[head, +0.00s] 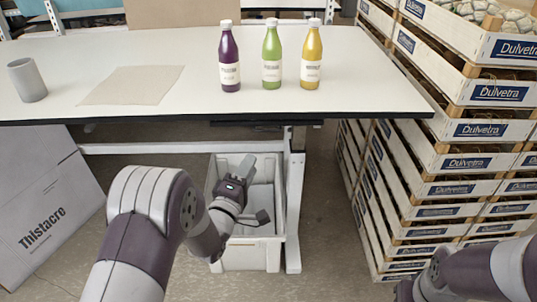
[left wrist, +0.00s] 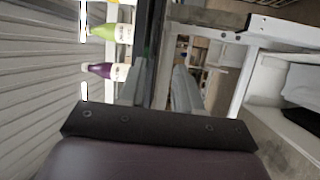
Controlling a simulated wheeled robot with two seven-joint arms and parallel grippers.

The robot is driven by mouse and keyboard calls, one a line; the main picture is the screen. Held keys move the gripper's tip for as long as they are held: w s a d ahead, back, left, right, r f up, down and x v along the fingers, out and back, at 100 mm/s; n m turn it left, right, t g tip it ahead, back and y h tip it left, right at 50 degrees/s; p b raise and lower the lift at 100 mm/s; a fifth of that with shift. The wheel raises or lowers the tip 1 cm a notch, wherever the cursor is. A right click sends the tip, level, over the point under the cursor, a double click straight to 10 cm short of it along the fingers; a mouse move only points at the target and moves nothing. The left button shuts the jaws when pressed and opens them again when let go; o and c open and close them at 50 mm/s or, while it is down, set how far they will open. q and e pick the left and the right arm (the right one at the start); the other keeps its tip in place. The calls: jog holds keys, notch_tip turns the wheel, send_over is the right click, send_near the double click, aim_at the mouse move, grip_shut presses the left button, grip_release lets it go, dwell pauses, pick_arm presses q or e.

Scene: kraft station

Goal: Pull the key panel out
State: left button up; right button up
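I cannot pick out a key panel with certainty. A thin dark strip (head: 265,123) shows under the front edge of the white table (head: 150,50); I cannot tell whether it is the panel. My left gripper (head: 256,192) is below the table's front edge, in front of and over the white crate. Its fingers are spread with nothing visible between them. In the left wrist view the two fingers (left wrist: 162,90) stand apart, with the table edge and floor area beyond. My right arm enters at the lower right of the head view; its fingers are not seen.
Purple (head: 230,60), green (head: 272,58) and yellow (head: 311,58) bottles stand on the table, with a grey cup (head: 27,80) and a brown sheet (head: 132,85). A white crate (head: 252,256) sits by the table leg (head: 294,200). Stacked crates (head: 455,160) crowd the right.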

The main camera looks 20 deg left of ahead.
pick_arm(q)
jog(key=w+d+r, duration=0.1)
jog(key=w+r, duration=0.1)
jog(key=w, duration=0.9)
jog(key=shift+w+d+r, duration=0.25)
jog(key=shift+w+r, duration=0.1)
grip_shut()
jog(key=shift+s, duration=0.1)
dwell(0.6)
